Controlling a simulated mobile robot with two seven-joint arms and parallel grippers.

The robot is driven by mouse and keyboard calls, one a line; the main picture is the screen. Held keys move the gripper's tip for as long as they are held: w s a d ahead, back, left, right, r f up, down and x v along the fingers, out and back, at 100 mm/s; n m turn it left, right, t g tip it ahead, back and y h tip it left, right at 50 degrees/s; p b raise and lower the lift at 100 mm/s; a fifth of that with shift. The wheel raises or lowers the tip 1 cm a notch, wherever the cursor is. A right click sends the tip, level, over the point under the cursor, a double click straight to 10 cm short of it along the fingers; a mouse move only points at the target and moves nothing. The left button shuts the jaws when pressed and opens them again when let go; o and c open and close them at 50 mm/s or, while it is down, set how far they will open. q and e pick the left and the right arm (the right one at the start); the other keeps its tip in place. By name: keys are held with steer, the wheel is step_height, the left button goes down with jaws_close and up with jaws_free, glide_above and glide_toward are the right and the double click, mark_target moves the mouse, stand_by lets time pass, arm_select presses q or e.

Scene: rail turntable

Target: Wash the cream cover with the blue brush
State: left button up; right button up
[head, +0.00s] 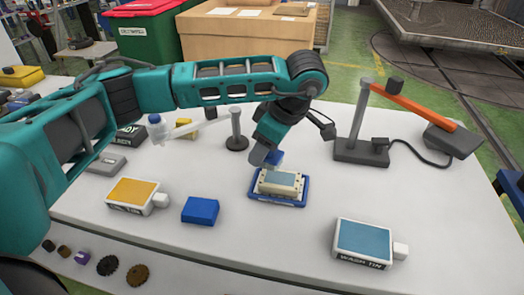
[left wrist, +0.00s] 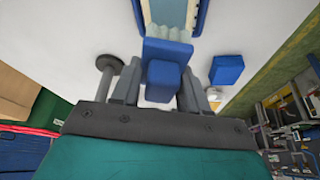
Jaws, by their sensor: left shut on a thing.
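The cream cover (head: 264,187) lies in a shallow blue tray (head: 272,201) at the middle of the table, with a grey-blue panel on its top. My left gripper (head: 266,157) is just above its far side, pointing down. It is shut on the blue brush (head: 275,157), which also shows between the fingers in the left wrist view (left wrist: 165,75). Pale bristles (left wrist: 168,51) point toward the tray (left wrist: 201,18) there. I cannot tell whether the bristles touch the cover. My right gripper is not in view.
A blue block (head: 200,210) and a yellow-topped box (head: 132,194) stand left of the tray. A blue-topped box marked "WASH" (head: 364,240) stands front right. A grey stand with an orange arm (head: 410,104) is at back right. A round-based post (head: 236,130) stands behind. Bare table separates these.

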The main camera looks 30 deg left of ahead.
arm_select(q)
step_height(320, 180, up, 2)
steer(key=shift+p, duration=0.5)
steer(key=shift+r+p, duration=0.5)
steer(key=shift+r, duration=0.7)
